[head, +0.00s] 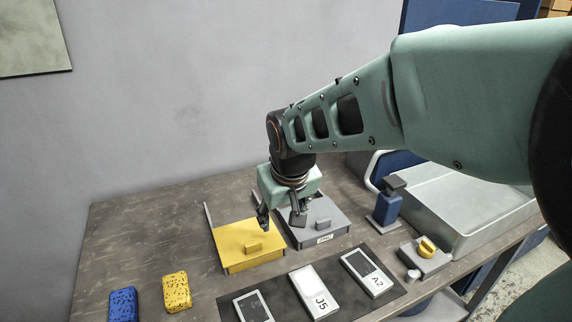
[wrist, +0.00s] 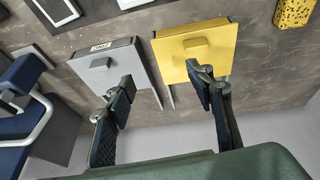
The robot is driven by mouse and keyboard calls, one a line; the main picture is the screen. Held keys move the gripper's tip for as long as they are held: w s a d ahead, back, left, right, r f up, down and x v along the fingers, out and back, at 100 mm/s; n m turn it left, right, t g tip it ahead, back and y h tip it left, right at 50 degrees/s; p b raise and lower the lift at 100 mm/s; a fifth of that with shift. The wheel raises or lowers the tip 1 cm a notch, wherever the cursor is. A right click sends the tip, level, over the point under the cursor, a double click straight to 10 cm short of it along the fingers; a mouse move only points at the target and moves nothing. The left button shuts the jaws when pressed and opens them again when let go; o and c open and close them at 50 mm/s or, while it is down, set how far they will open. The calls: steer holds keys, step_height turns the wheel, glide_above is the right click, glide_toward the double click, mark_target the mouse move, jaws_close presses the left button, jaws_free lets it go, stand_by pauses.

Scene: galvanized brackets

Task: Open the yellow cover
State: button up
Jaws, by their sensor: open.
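The yellow cover (head: 240,248) is a flat square lid with a small raised block handle (head: 253,246) on top. It lies flat and looks closed, on the table left of a similar grey cover (head: 327,228). My gripper (head: 279,224) is open above the inner edges of the two covers, with nothing between its fingers. In the wrist view the yellow cover (wrist: 215,50) is at the upper middle, with its handle (wrist: 196,42) facing up. My open gripper (wrist: 162,95) has one finger over the yellow cover's edge and one by the grey cover (wrist: 112,82). Contact cannot be told.
A yellow speckled sponge (head: 176,291) and a blue one (head: 123,304) lie left. A dark mat (head: 274,291) with labelled panels lies in front. A blue stand (head: 387,208), a yellow knob (head: 427,247) and a grey tray (head: 450,232) stand right. The table's back left is clear.

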steer(key=y, duration=0.1)
glide_toward(253, 243)
steer(key=r, duration=0.2)
steer(key=x, duration=0.7)
steer(key=b+x, duration=0.1)
steer(key=x, duration=0.2)
steer(key=shift+s+d+f, duration=0.1)
steer(key=shift+s+f, duration=0.1)
steer(key=shift+f, duration=0.15)
steer(key=shift+c, duration=0.3)
jaws_close()
